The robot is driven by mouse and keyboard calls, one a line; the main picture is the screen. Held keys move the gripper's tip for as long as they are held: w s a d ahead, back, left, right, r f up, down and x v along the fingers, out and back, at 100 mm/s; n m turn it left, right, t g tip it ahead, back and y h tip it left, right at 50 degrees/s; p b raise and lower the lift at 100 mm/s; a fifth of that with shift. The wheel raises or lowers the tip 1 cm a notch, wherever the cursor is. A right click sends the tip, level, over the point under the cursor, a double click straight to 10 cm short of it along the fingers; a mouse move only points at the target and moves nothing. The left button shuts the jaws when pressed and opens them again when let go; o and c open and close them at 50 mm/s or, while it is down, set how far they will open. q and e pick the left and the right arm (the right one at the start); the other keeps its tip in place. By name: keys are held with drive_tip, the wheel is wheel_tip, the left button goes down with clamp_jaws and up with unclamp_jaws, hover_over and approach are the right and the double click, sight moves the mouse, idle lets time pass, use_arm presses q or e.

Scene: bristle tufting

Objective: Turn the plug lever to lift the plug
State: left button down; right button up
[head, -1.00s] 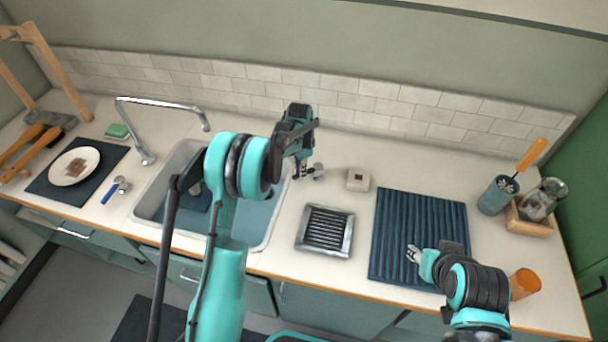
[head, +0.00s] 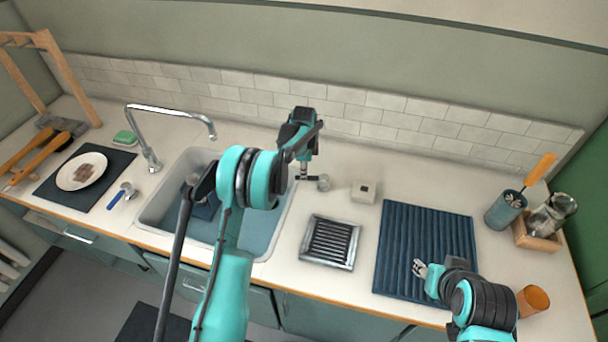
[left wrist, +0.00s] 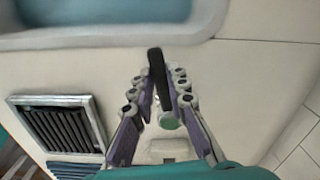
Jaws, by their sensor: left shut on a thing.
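The plug lever, a dark bar (left wrist: 157,80), stands between the fingers of my left gripper (left wrist: 160,104) in the left wrist view, near the sink's edge. The left gripper is shut on it. In the head view the left gripper (head: 304,172) is over the counter just right of the sink (head: 150,218), with the dark lever at its tips beside a small round grey knob (head: 323,183). My arm hides part of the sink. The plug cannot be made out. My right gripper (head: 420,268) hovers over the blue ribbed mat (head: 405,232); its finger opening is too small to judge.
A metal drain grate (head: 330,241) and a small white block (head: 363,191) are right of the sink. A cup with utensils (head: 503,209), a jar (head: 550,214) and an orange cup (head: 533,300) are at the right.

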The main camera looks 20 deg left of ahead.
use_arm(q)
drive_tip(key=c, duration=1.5)
unclamp_jaws()
drive_tip(key=shift+r, duration=0.1)
wheel_tip(320, 180, up, 12)
drive_tip(key=shift+f, duration=0.1)
